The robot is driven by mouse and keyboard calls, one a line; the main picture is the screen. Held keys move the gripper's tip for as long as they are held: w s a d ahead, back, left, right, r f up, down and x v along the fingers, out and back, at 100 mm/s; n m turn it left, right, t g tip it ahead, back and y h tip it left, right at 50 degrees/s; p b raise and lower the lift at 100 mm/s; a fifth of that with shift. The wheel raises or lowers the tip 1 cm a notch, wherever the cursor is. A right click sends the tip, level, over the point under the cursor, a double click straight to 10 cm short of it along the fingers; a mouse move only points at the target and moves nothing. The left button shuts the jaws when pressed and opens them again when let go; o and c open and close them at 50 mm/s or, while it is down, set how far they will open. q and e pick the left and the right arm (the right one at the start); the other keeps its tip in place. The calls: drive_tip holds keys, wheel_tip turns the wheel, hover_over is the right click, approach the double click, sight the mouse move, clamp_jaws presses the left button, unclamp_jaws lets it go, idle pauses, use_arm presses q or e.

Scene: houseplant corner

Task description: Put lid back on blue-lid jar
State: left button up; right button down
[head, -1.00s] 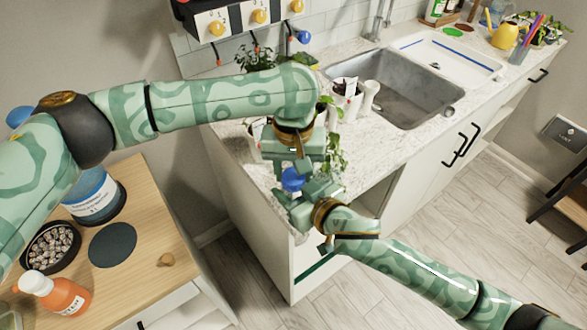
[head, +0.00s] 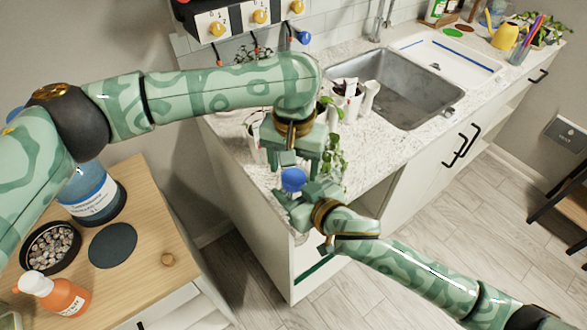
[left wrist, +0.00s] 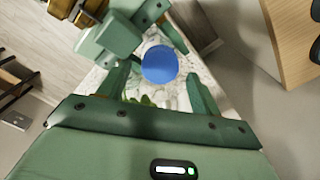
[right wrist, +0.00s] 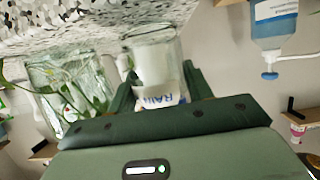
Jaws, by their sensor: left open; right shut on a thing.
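The blue lid (head: 293,180) sits level just above my right gripper, at the near end of the counter. In the left wrist view the lid (left wrist: 160,64) lies between the spread fingers of my left gripper (left wrist: 160,80), which is open just above it. My left gripper (head: 290,163) hangs over the lid in the head view. My right gripper (right wrist: 158,88) is shut on a clear, whitish jar (right wrist: 155,50) with a blue-lettered label. The jar is mostly hidden in the head view. How well the lid is seated on the rim I cannot tell.
Potted plants (head: 335,155) stand close behind the left gripper on the counter (head: 385,150), beside the sink (head: 395,90). A wooden cabinet (head: 150,220) at left holds a pebble bowl (head: 50,248), an orange bottle (head: 62,298) and a large blue-white container (head: 93,195).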

use_arm(q)
drive_tip(key=shift+r, duration=1.35)
drive_tip(key=shift+c, duration=0.4)
drive_tip(key=shift+w+r, duration=0.1)
drive_tip(key=shift+r, duration=0.05)
drive_tip(key=r, duration=0.1)
drive_tip(key=w+r, duration=0.1)
drive_tip(key=r+t, duration=0.1)
drive_tip(key=shift+w+a+r+y, duration=0.15)
drive_tip(key=shift+w+a+y, duration=0.15)
drive_tip(key=shift+a, duration=0.05)
drive_tip(key=n, duration=0.2)
drive_tip(key=s+n, duration=0.1)
drive_tip(key=n, duration=0.1)
drive_tip(key=n+g, duration=0.1)
drive_tip(key=shift+s+d+n, duration=0.3)
drive_tip(key=shift+s+n, duration=0.1)
drive_tip(key=shift+d+n, duration=0.1)
drive_tip(key=shift+n, duration=0.3)
